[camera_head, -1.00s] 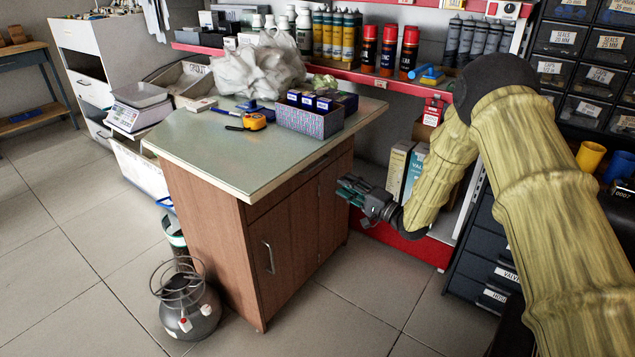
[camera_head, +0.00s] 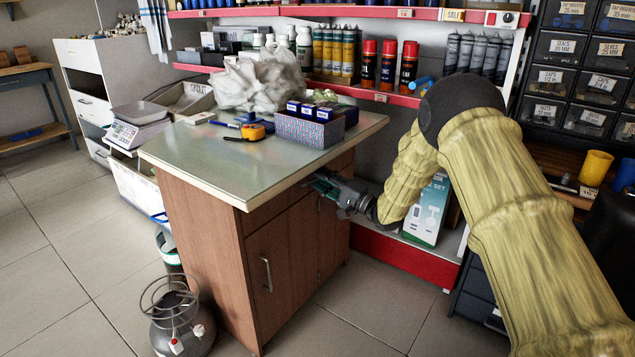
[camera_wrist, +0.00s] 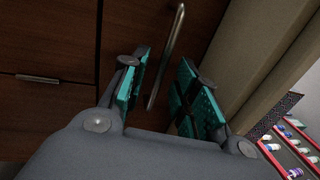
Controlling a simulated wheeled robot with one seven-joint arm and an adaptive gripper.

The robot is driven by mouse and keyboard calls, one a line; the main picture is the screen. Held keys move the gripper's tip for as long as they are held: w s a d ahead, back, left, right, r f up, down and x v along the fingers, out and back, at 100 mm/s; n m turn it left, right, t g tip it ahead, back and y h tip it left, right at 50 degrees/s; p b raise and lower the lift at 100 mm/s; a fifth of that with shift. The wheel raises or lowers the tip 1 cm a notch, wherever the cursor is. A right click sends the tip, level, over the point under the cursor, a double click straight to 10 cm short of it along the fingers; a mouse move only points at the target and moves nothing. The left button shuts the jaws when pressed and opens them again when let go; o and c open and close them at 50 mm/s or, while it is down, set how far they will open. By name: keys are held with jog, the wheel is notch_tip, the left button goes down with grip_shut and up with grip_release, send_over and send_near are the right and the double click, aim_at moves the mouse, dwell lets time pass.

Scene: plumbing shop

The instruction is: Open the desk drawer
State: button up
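The desk is a brown wooden cabinet with a pale green top (camera_head: 215,160). Its drawer front (camera_head: 268,212) is a strip just under the top, and it looks shut. In the wrist view the drawer's metal bar handle (camera_wrist: 167,55) runs slanted across the dark wood (camera_wrist: 60,45). My gripper (camera_head: 318,184) is at the drawer front, just under the top's edge. In the wrist view my gripper (camera_wrist: 166,82) is open, with a green-padded finger on each side of the handle's line. I cannot tell whether the handle is fully between the pads. My gripper hides the handle in the head view.
A door with an upright handle (camera_head: 267,274) is below the drawer. A blue patterned box (camera_head: 308,131), a tape measure (camera_head: 253,131) and a white bag (camera_head: 255,85) are on the top. A gas bottle (camera_head: 180,322) stands at the left. The floor in front (camera_head: 355,318) is clear.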

jog(key=shift+x, duration=1.2)
grip_shut()
